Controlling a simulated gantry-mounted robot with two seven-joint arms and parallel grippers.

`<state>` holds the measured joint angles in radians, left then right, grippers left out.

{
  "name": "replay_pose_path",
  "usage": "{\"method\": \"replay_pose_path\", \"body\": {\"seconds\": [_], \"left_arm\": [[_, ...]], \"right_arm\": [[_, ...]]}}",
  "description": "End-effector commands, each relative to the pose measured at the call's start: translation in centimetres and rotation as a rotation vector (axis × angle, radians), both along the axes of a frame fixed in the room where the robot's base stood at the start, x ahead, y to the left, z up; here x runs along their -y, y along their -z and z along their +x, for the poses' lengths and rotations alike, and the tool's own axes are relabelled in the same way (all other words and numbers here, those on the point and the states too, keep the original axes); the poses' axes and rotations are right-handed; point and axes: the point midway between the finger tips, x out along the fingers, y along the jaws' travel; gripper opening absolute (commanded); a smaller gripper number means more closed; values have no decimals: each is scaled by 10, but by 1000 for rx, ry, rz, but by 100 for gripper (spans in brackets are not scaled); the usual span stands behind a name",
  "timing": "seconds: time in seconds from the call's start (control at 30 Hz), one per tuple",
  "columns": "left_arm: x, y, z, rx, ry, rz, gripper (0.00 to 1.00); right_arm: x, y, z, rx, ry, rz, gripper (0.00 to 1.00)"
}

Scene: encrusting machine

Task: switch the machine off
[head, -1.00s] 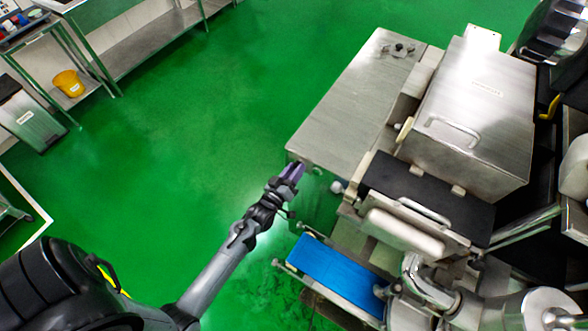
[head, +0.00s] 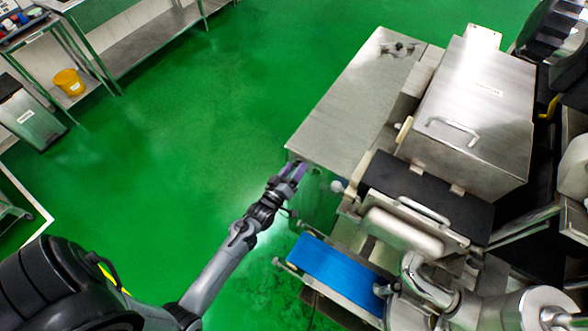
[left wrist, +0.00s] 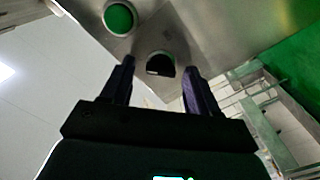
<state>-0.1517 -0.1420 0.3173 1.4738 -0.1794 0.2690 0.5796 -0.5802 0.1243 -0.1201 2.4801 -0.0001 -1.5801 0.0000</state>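The machine is a large steel unit whose cabinet (head: 352,100) stands right of my left arm in the head view. My left gripper (head: 292,171) is beside the cabinet's near left corner. In the left wrist view, the open left gripper (left wrist: 158,88) has its two dark fingers apart, pointing at a steel panel (left wrist: 205,30). A black knob (left wrist: 160,66) on the panel lies between the fingertips in the picture; I cannot tell whether they touch it. A round green button (left wrist: 118,17) is up and left of the knob. My right gripper is not in view.
A blue conveyor belt (head: 332,270) juts out below the gripper in the head view. A steel hopper box (head: 475,115) with a handle is to the right. The green floor (head: 190,140) is clear to the left, with a steel shelf (head: 150,55) beyond.

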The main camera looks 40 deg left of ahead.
Motion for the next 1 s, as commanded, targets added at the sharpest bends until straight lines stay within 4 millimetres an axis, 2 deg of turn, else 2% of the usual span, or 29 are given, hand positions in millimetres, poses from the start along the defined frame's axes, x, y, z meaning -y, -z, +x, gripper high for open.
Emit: {"method": "replay_pose_path", "body": {"seconds": [0.3,0.47,0.8,1.0], "left_arm": [[0,1,-1,-2,1,1,62],[2,2,-13,-3,0,1,62],[11,3,-68,-5,0,1,62],[16,2,-94,-3,0,0,62]], "right_arm": [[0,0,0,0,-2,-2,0],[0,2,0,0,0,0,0],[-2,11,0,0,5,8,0],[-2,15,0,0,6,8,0]]}}
